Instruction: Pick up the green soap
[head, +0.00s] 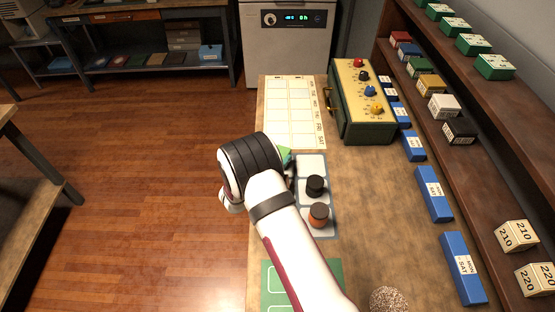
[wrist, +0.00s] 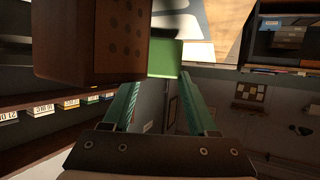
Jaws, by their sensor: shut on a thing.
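The green soap (head: 284,155) shows in part at the far side of my wrist in the head view, above the table. In the wrist view it is a plain green block (wrist: 165,60) at the tips of my gripper (wrist: 160,82). The two teal fingers are apart, with the soap between their tips, and my gripper is shut on it. In the head view my arm hides most of the gripper and part of the soap.
A pale tray (head: 312,166) beside my wrist holds a black-topped piece (head: 315,186) and an orange, dark-topped piece (head: 319,214). A white grid sheet (head: 290,105) and a green knobbed box (head: 361,100) lie beyond. Blue boxes (head: 433,194) line the right edge.

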